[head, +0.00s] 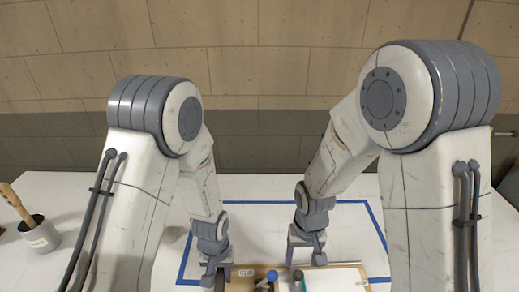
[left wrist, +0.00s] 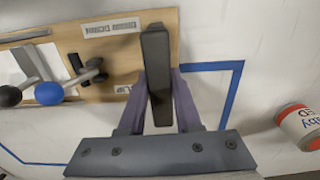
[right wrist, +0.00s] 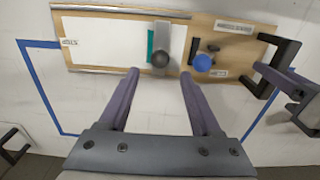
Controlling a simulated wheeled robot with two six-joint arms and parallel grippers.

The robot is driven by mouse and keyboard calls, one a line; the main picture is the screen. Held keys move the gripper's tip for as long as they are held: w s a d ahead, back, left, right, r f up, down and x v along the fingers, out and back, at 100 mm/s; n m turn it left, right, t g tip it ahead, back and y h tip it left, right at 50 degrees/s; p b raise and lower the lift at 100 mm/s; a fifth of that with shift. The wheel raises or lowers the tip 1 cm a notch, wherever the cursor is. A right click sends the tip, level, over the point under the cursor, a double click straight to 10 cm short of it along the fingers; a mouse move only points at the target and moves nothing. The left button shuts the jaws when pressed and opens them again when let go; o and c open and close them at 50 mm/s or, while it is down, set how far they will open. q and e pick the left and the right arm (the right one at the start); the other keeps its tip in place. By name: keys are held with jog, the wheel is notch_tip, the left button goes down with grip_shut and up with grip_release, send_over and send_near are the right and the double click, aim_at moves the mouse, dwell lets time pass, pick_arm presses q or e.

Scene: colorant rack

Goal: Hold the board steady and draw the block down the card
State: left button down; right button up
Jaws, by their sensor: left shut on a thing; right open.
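A wooden board (right wrist: 205,32) lies flat, with a white card (right wrist: 110,40) on it. A grey block (right wrist: 162,38) with a teal edge and a dark round knob stands across the card near its right end in the right wrist view. My left gripper (left wrist: 157,88) is shut on the black handle (left wrist: 156,50) at the board's end. My right gripper (right wrist: 159,75) is open and empty; in its view the block's knob appears just beyond and between the fingertips. In the head view both grippers are at the bottom edge, and the board is largely cut off.
A blue-knobbed lever (right wrist: 203,62) is mounted on the board between block and handle. Blue tape (right wrist: 40,85) outlines an area around the board. A labelled can (left wrist: 300,125) stands beyond the handle. A cup (head: 40,236) holding a wooden-handled tool is at far left.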

aim_at(299, 272)
jog(key=shift+f, duration=4.3)
grip_shut()
jog(key=shift+d, duration=1.05)
jog(key=shift+d, duration=1)
